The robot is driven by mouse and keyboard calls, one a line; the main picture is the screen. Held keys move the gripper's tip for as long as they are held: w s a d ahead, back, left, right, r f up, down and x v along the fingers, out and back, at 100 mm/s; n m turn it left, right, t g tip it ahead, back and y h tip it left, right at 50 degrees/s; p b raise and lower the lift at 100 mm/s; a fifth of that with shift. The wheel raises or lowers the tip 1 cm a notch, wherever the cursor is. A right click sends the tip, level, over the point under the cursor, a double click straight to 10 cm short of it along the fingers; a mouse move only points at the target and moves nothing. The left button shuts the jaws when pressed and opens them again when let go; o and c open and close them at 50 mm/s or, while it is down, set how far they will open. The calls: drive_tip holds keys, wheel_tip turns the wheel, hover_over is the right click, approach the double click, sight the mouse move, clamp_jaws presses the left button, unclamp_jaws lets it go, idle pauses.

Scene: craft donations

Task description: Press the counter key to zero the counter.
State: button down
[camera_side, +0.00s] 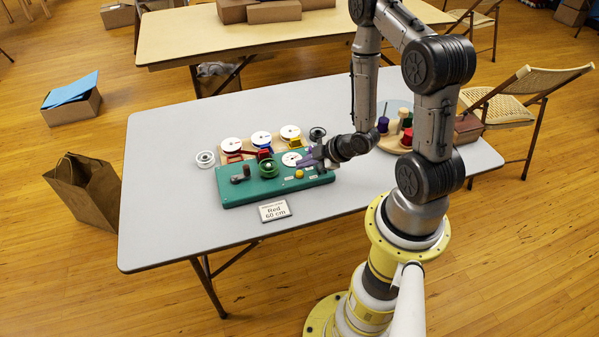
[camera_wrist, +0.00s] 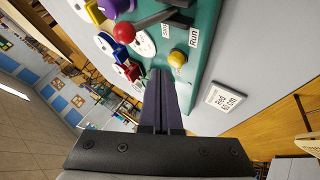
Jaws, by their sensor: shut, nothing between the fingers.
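The green board (camera_side: 250,190) of the winding device lies on the grey table. It carries a white round dial (camera_side: 292,158), a green spool (camera_side: 267,168) and a yellow knob (camera_side: 299,174). In the wrist view the yellow knob (camera_wrist: 177,59) sits beside a "Run" label (camera_wrist: 193,37). My gripper (camera_side: 306,161) is shut and empty, its purple fingers low over the board's right end by the dial. In the wrist view the closed fingertips (camera_wrist: 160,72) point at the board, left of the yellow knob. I cannot make out the counter key; the fingers may hide it.
Several white spools (camera_side: 261,138) stand behind the board, and a loose white spool (camera_side: 205,159) stands at its left. A card reading "Red 60 cm" (camera_side: 274,210) lies in front. A red ball knob (camera_wrist: 124,32) rises near the fingers. The table's left side is clear.

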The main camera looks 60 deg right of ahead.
sight(303, 177)
drive_tip(key=shift+f, duration=0.35)
drive_tip(key=shift+f, duration=0.5)
idle(0.7)
drive_tip(key=shift+r, duration=0.95)
drive_tip(key=shift+r, duration=2.5)
